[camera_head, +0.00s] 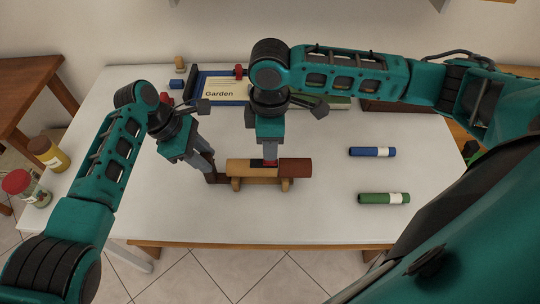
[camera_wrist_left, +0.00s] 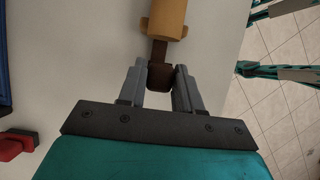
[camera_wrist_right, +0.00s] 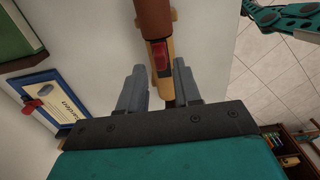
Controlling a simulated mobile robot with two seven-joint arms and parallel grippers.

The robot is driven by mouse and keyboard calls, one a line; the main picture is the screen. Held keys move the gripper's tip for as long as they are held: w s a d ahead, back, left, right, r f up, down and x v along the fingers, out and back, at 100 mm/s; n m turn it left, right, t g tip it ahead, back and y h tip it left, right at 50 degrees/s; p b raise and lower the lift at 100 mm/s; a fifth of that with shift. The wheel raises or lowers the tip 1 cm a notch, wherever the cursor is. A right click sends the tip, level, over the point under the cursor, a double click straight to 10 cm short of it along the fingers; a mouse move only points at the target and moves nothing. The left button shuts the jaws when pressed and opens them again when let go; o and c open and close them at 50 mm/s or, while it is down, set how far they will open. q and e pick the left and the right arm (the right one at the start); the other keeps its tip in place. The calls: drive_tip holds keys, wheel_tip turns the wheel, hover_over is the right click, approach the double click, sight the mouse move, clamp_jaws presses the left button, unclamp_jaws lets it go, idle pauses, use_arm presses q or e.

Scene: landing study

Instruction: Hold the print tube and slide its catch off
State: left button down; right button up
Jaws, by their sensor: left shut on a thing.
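The print tube (camera_head: 295,168) lies level on a low wooden stand (camera_head: 236,184), tan on the left and red-brown on the right. A dark brown grip piece (camera_wrist_left: 160,75) sticks out of its left end. My left gripper (camera_head: 211,174) is shut on this piece, one finger on each side. The red catch (camera_wrist_right: 160,55) sits on a dark strip along the tube's top. My right gripper (camera_head: 270,157) points down over the tube's middle, fingers apart. The catch shows just beyond its fingertips in the right wrist view; I cannot tell whether they touch the tube.
A blue tube (camera_head: 372,152) and a green tube (camera_head: 384,198) lie on the white table (camera_head: 330,225) to the right. Jars (camera_head: 48,153) stand at the left. The table's front is clear.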

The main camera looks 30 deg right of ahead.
drive_tip(key=shift+f, duration=1.5)
drive_tip(key=shift+c, duration=0.3)
clamp_jaws()
